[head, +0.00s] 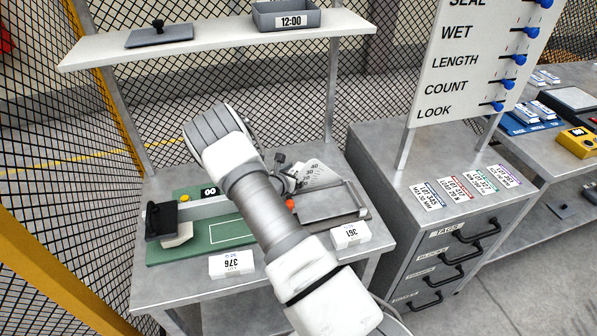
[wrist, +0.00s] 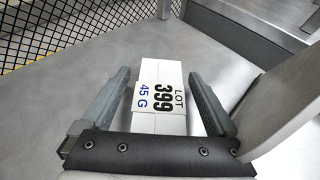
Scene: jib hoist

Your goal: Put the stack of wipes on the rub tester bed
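In the wrist view my gripper (wrist: 160,75) is open, with a finger on each side of a white stack (wrist: 161,122) labelled LOT 399, 45 G. A narrow gap shows between the stack and each finger. In the head view my arm hides the gripper and this stack. The rub tester (head: 190,250) is a green base at the left of the bench, with a white-outlined rectangle as its bed (head: 226,229), a black and white rubbing head (head: 172,222) and a 00 counter (head: 209,191). The arm covers its right part.
White stacks labelled 376 (head: 232,264) and 361 (head: 350,235) lie along the bench's front. A shelf (head: 220,37) with a 12:00 bin (head: 286,16) hangs above; mesh fencing (head: 60,150) is left.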

